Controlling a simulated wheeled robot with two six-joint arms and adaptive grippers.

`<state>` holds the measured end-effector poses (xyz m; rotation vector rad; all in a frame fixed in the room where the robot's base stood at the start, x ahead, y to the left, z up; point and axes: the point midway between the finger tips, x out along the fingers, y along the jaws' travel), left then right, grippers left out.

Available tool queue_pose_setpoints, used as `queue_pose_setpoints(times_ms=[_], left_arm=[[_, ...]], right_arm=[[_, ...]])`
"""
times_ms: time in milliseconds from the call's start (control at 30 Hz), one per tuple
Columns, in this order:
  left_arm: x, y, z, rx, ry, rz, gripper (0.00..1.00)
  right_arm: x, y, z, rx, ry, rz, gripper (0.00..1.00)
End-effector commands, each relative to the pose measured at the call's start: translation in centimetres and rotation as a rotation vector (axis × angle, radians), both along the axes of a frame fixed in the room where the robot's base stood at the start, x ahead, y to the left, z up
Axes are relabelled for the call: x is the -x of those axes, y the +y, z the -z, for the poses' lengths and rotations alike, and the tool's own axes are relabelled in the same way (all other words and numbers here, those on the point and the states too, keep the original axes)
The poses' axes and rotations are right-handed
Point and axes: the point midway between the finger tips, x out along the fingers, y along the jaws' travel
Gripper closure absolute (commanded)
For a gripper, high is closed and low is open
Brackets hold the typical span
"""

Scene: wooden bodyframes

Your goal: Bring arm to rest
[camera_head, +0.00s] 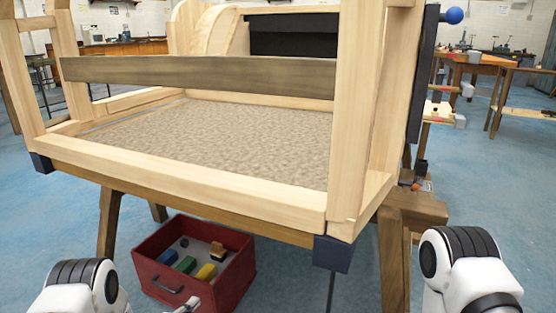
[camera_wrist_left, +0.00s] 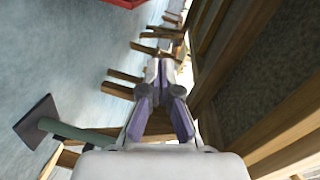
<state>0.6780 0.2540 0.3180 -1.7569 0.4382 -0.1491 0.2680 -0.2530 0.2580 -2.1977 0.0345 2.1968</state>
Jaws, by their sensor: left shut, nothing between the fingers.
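My left gripper shows at the bottom edge of the head view (camera_head: 190,304), mostly cut off, just in front of the red box. In the left wrist view my left gripper (camera_wrist_left: 160,72) has its fingers together with nothing between them. My left arm comes in at the bottom left of the head view. My right arm's white and black link is at the bottom right. My right gripper is out of frame.
A wooden bodyframe (camera_head: 200,194) with a grey-brown plank (camera_head: 200,75) across it stands on a wooden trestle (camera_head: 395,250). A red box (camera_head: 215,292) with coloured blocks sits below it. Blue floor (camera_head: 490,190) is open at right. Workbenches (camera_head: 125,47) stand behind.

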Motion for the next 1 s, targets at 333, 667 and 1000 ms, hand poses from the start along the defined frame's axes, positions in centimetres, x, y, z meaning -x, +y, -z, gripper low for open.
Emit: queue_pose_setpoints(times_ms=[333,667,1000], left_arm=[[24.3,-2.4,5.2,0.436,1.043,-0.583,1.00],[41.1,0.0,4.5,0.713,1.425,-1.364,1.00],[41.0,-0.1,-7.5,0.764,1.416,-1.411,1.00]], right_arm=[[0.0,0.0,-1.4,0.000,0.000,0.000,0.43],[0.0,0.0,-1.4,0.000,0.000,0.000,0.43],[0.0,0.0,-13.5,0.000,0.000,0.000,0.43]])
